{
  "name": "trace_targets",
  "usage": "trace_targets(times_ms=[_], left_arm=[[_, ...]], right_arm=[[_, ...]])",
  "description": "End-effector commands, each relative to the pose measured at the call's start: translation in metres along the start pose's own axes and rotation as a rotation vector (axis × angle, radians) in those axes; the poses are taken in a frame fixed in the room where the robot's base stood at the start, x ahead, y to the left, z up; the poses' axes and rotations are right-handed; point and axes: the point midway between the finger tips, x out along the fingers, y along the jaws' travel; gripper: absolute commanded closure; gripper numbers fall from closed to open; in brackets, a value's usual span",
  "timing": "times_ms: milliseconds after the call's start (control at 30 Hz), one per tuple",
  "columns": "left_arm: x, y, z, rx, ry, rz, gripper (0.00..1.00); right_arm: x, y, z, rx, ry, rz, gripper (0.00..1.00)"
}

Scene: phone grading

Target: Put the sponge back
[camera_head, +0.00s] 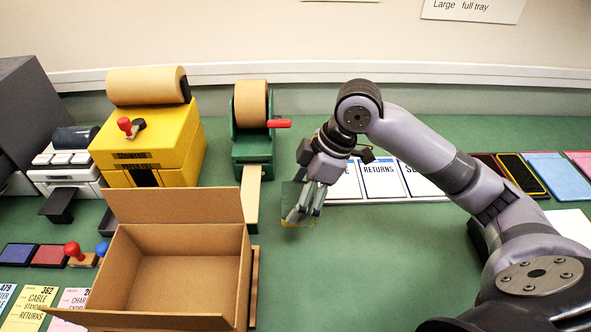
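A small sponge (288,193), dark green with a yellow edge showing low down, is at the middle of the green table, right of the green tape dispenser. My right gripper (304,214) points down at it, and its fingers cover much of the sponge. I cannot tell whether the fingers grip the sponge or whether it is lifted off the table. My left gripper is not in view.
An open cardboard box (180,285) stands at front left. Behind it are a yellow machine (150,150) and the green tape dispenser (253,150). Label cards (384,181) and phones (521,172) lie at back right. The front middle of the table is clear.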

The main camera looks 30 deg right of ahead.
Motion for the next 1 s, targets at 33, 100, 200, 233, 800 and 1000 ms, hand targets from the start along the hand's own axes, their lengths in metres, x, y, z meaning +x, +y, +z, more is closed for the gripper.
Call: trace_targets(times_ms=[33,100,200,233,800,1000], left_arm=[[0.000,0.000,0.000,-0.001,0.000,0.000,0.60],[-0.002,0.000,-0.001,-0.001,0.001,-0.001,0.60],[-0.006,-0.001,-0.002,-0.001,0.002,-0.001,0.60],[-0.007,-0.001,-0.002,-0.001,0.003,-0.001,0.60],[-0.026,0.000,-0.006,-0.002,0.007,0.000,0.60],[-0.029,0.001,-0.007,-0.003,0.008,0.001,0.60]], right_arm=[[0.000,0.005,0.000,-0.005,0.001,-0.002,0.52],[-0.001,0.017,-0.001,-0.007,0.002,-0.004,0.52],[-0.003,0.043,-0.002,-0.004,0.002,-0.003,0.52],[-0.002,0.051,-0.002,-0.004,0.002,-0.004,0.52],[-0.002,0.184,-0.004,-0.006,0.001,-0.004,0.52],[0.015,0.194,0.005,-0.009,-0.003,-0.006,0.52]])
